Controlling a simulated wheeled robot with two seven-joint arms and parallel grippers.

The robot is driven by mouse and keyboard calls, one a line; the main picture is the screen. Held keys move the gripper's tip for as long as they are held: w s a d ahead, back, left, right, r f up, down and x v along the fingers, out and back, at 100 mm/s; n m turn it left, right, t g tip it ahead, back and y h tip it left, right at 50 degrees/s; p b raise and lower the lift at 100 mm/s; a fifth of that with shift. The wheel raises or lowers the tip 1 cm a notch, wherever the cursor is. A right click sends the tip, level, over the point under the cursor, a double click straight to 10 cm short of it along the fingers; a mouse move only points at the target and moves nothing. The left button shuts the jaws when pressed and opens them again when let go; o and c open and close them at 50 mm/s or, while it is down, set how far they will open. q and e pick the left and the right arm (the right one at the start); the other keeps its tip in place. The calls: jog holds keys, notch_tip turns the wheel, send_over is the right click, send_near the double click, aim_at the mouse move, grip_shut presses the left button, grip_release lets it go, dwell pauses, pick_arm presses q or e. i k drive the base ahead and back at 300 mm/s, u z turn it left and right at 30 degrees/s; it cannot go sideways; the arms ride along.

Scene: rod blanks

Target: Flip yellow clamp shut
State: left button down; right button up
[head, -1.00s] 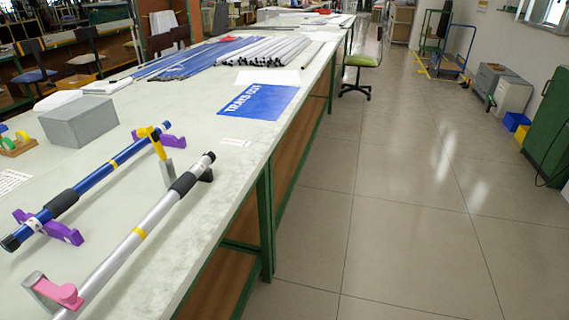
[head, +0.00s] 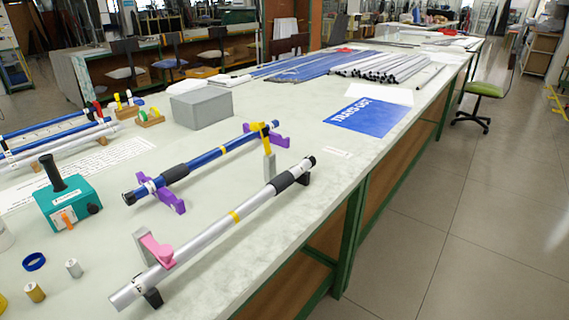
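The yellow clamp (head: 262,131) is on top of an upright grey post (head: 269,167), between the far ends of the two rods. Its yellow arm points up from the post and looks raised; in the picture it overlaps the blue rod (head: 205,156). The blue rod lies in purple holders (head: 172,197). The silver rod (head: 205,231) lies nearer the table edge, its ends on dark supports. Neither of my grippers is in view.
A grey box (head: 202,108) stands behind the blue rod. A teal device with a black handle (head: 70,203), a blue ring (head: 34,262) and small cylinders are at the left. A blue sheet (head: 365,117) and piled tubes lie farther back. Open floor is at the right.

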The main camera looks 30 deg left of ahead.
aim_at(254, 126)
jog(key=z, duration=0.9)
jog(key=i, duration=3.1)
jog(key=u, duration=4.35)
jog(key=i, duration=0.2)
jog(key=u, duration=0.2)
